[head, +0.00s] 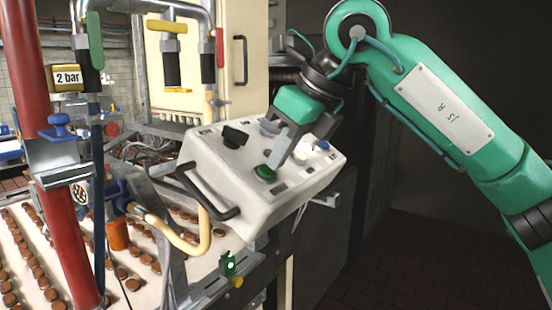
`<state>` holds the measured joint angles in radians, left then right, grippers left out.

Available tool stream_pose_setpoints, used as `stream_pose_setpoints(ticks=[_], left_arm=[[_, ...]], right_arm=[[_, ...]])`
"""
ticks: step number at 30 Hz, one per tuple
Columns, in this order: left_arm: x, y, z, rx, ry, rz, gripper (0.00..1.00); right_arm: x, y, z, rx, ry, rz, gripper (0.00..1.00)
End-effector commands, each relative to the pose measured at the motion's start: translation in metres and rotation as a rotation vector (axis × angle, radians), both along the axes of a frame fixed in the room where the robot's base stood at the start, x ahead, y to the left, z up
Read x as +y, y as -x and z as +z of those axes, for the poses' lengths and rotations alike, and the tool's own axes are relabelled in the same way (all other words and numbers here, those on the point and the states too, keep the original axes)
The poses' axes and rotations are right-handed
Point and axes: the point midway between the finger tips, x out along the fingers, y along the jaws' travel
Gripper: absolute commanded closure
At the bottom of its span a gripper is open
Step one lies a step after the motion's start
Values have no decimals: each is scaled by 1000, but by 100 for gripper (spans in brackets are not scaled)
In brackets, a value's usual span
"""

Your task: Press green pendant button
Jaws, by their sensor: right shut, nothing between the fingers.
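The white control pendant (222,185) sits tilted in the middle of the head view, with a dark handle on its left side. The green button (265,173) is on its sloping top face. My right gripper (272,167) comes down from the upper right. Its fingers are shut and empty, with the tips at or just above the green button; I cannot tell whether they touch it or whether it is pressed in. A black knob (235,137) is farther left on the pendant. The fingers hide part of the panel behind them. My left gripper is not in view.
Rows of brown biscuits lie on the conveyor (150,293) below. A cream cabinet (255,50) is behind. The floor at the lower right looks clear.

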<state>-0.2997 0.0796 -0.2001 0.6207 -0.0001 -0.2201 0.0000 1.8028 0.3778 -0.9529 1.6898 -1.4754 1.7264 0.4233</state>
Motion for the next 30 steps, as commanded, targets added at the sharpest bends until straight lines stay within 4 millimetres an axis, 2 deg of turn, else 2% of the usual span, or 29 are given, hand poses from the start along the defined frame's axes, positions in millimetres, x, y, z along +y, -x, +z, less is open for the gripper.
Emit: stream_pose_setpoints(ticks=[1,4,9,15,21,30], left_arm=[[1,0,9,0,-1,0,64],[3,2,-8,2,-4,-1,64],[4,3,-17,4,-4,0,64],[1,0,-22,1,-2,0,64],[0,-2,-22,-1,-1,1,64],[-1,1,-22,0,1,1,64]], right_arm=[[-6,1,17,-5,-4,-1,100],[-16,9,31,-9,-6,-1,100],[-32,20,65,-9,-7,-2,100],[-45,28,91,-8,-7,-1,100],[-49,31,100,-7,-6,1,100],[-49,31,100,-7,-6,1,100]])
